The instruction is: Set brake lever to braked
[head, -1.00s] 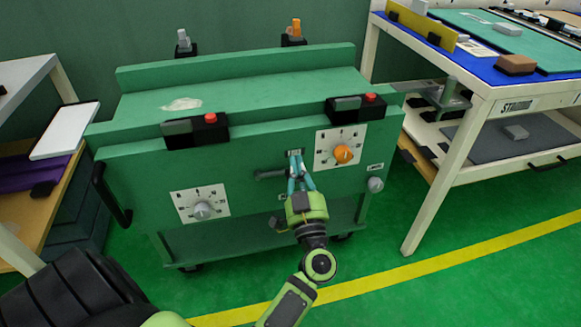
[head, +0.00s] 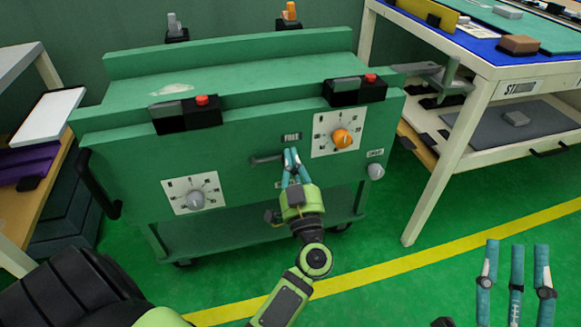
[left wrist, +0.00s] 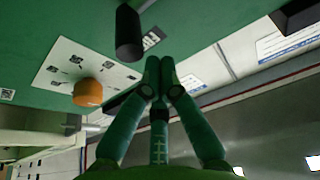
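A dark lever (head: 267,160) sticks out from the front panel of the green trolley (head: 235,150), just left of and below a small label (head: 291,137) that seems to read FREE. In the left wrist view a dark cylinder (left wrist: 128,35), which looks like the lever's grip, is above and left of the fingertips. My left gripper (head: 291,152) is in front of the panel, just right of the lever, with its fingertips together and nothing visible between them. It also shows in the left wrist view (left wrist: 160,66). My right gripper (head: 516,250) is at the lower right, open and empty, far from the trolley.
An orange knob (head: 341,138) on a white dial is right of my left gripper. A grey knob (head: 376,171) is further right, and another grey knob (head: 196,199) is lower left. A white-legged workbench (head: 433,170) stands at right. The green floor in front is clear.

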